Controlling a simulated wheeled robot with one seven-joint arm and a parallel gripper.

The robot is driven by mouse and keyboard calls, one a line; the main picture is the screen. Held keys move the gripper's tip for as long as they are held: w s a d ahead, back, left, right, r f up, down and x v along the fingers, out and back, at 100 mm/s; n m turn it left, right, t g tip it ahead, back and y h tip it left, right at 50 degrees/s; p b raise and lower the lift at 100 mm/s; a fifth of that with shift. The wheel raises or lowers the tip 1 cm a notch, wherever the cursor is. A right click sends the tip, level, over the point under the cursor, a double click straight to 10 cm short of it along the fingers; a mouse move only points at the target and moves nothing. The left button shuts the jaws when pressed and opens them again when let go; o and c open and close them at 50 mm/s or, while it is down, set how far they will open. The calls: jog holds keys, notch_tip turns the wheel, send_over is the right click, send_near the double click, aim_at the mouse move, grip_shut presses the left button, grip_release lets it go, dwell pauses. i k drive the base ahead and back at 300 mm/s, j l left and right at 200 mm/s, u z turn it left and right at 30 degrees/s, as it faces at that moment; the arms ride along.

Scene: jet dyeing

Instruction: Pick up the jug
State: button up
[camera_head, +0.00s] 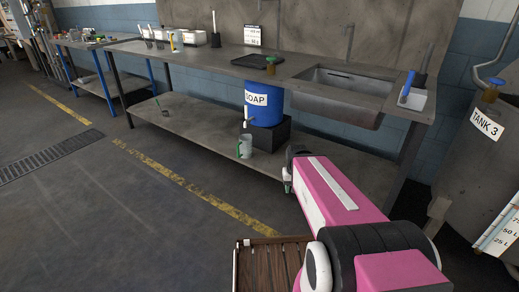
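My pink and black arm reaches in from the lower right. My gripper (287,178) is at its far end, to the right of the jug and a little lower in the picture, apart from it.
The barrel rests on a black block (268,133). Above is a worktop (225,58) with a sink (340,92), a black tray (258,62) and a white container (412,99). A tank labelled TANK 3 (480,150) stands right. The floor at left is clear.

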aim_at(245, 145)
jog(key=u, duration=0.35)
jog(key=z, duration=2.6)
jog(key=u, duration=2.6)
jog(key=i+j+z, duration=0.15)
jog(key=z, duration=0.6)
jog(key=i+j+z, duration=0.25)
jog(key=j, duration=0.3)
jog(key=j+z, duration=0.25)
jog(key=j, duration=0.3)
jog(key=j+z, duration=0.25)
jog(key=j, duration=0.35)
jog(key=i, duration=0.05)
